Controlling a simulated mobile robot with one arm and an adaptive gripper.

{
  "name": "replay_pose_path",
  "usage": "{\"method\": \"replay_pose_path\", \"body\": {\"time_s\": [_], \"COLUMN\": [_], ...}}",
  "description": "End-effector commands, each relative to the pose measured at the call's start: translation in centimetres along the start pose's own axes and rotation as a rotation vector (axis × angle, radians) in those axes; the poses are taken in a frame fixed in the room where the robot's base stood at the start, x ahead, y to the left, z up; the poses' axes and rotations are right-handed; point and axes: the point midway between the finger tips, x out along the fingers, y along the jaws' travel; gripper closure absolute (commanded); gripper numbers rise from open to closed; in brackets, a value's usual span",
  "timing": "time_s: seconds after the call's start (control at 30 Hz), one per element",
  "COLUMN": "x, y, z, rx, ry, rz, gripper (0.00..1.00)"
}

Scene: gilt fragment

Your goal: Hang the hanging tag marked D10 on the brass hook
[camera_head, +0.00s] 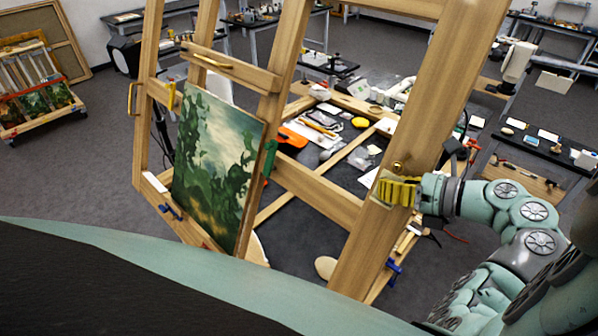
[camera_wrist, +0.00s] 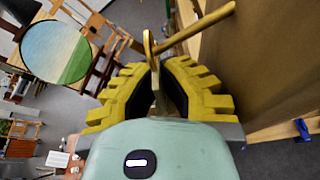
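The brass hook (camera_head: 397,166) sticks out from the right wooden post of the easel in the head view. In the wrist view it is a gold rod (camera_wrist: 195,27) slanting from upper right toward my fingertips. My gripper (camera_head: 397,191), with yellow ribbed fingers, is right at the post, just below the hook. In the wrist view my gripper (camera_wrist: 157,68) is closed on a thin tan tag (camera_wrist: 160,103), seen nearly edge-on. The tag's top loop (camera_wrist: 149,43) meets the rod's near end; I cannot tell whether it is around it. No marking is readable.
The easel's post (camera_head: 425,110) stands directly behind the gripper. A green landscape painting (camera_head: 215,165) rests on the easel to the left. A dark worktable (camera_head: 315,225) with tools and papers lies behind the frame. Blue clamps (camera_head: 393,272) sit on the lower rail.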

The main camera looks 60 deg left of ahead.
Motion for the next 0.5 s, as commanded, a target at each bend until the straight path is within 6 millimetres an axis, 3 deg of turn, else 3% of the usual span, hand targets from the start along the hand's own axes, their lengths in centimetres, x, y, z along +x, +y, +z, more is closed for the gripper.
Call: {"method": "replay_pose_path", "body": {"time_s": [0.5], "x": [0.1], "y": [-1.4], "z": [-0.4], "rx": [-0.135], "ry": [0.001], "rz": [-0.059], "gripper": [1.00]}}
